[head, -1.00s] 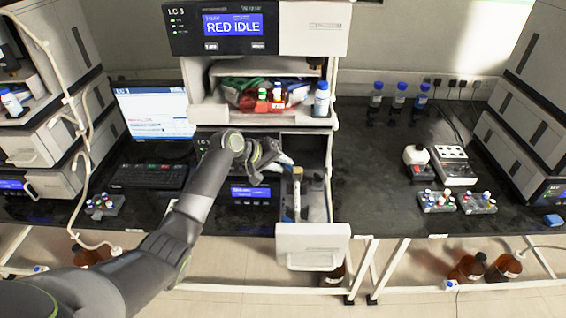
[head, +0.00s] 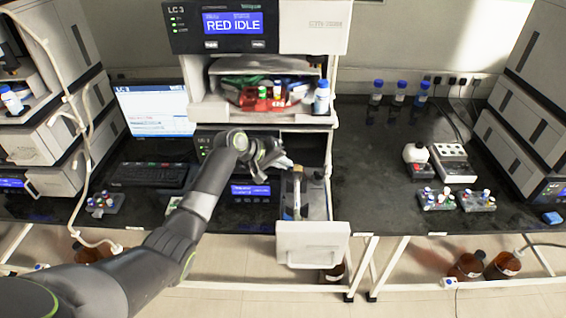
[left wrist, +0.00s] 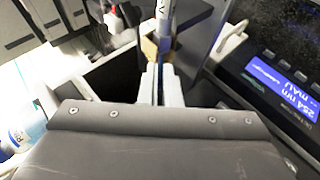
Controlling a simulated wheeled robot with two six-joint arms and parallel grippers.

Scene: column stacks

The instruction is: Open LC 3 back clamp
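The LC 3 stack (head: 315,28) stands in the middle of the head view, its screen reading "RED IDLE". Its lower drawer (head: 312,243) is pulled out, with an upright column (head: 297,197) inside. My left gripper (head: 287,164) is over the left rear of the drawer. In the left wrist view, the gripper's pale fingers (left wrist: 161,88) are close together, with a narrow dark-blue strip between them. Just beyond is the column (left wrist: 164,25) with a tan piece (left wrist: 149,47) beside it, perhaps a clamp. The back clamp's state cannot be made out. My right gripper is out of view.
A small screen (head: 250,191) sits left of the drawer, close to my arm. A shelf with bottles (head: 321,98) is above. The keyboard (head: 150,174) is left. Vial racks (head: 437,200) stand on the right bench, with clear bench between them and the drawer.

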